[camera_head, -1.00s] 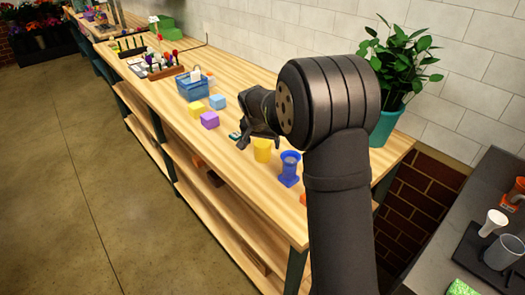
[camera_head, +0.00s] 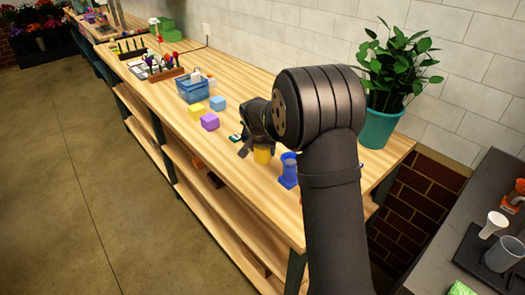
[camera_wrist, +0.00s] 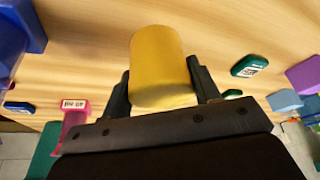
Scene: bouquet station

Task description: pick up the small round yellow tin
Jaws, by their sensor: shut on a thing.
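The small round yellow tin (camera_head: 263,156) is on the wooden bench, just left of a blue fluted container. In the wrist view the tin (camera_wrist: 160,65) stands between the two dark fingers, one against each side. My gripper (camera_wrist: 161,92) is shut on it. In the head view my gripper (camera_head: 258,143) is partly hidden behind my own wrist and covers the tin's upper part. I cannot tell whether the tin touches the bench.
The blue container (camera_head: 289,170) stands close on the right. A purple cube (camera_head: 210,121), a yellow cube (camera_head: 196,110) and a light blue cube (camera_head: 217,103) sit to the left, before a blue basket (camera_head: 193,91). A potted plant (camera_head: 380,127) stands behind my arm.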

